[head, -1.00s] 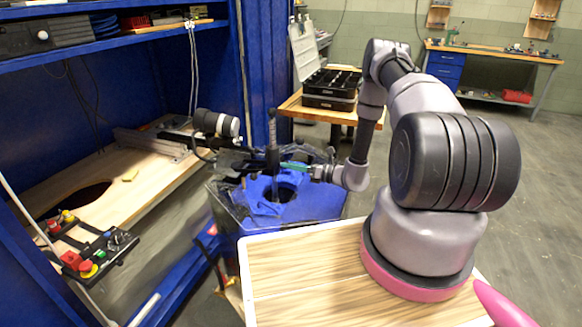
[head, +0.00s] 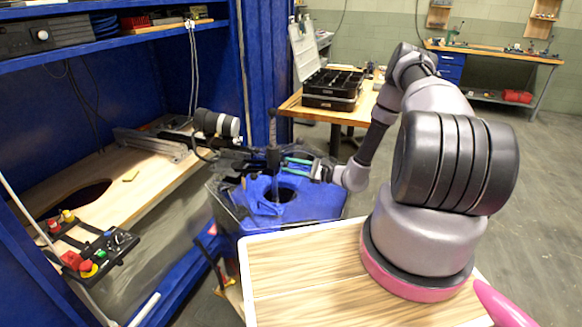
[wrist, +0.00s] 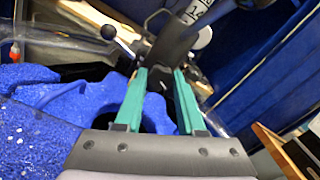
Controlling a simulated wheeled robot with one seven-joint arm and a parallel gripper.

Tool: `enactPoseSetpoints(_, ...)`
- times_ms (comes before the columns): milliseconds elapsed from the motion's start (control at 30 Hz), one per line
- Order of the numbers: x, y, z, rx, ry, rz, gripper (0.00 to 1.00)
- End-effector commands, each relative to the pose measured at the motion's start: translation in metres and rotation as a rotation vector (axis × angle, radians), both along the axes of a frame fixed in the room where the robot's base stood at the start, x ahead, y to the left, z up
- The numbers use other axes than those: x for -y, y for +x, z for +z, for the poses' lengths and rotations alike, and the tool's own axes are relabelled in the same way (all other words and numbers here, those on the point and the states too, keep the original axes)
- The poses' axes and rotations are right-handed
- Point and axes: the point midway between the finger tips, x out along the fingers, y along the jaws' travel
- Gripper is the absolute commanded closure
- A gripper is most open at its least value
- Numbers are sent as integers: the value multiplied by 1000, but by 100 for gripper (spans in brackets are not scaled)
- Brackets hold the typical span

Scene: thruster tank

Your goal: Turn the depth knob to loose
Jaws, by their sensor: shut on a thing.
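My gripper (head: 290,164) reaches in from the right to a dark upright post (head: 273,158) on the blue thruster tank (head: 310,206). In the wrist view, the two green fingers of my gripper (wrist: 160,76) are shut on a dark cylindrical part (wrist: 172,44), apparently the depth knob. It leans to the right in that picture. I cannot read any loose or tight marking on it. The dark opening of the blue tank's top (wrist: 40,98) lies below and partly behind the fingers.
A small black ball (wrist: 108,32) on a rod stands left of the fingers. A motor-like cylinder (head: 216,123) sits beyond the post on the left. A control box with red buttons (head: 90,258) is at lower left.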

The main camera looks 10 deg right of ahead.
Motion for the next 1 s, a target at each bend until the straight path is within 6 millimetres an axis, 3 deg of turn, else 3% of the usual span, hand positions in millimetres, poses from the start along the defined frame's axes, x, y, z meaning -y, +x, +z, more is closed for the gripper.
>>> enactPoseSetpoints(1000, 1, -1, -2, 713, -481, -2, 100)
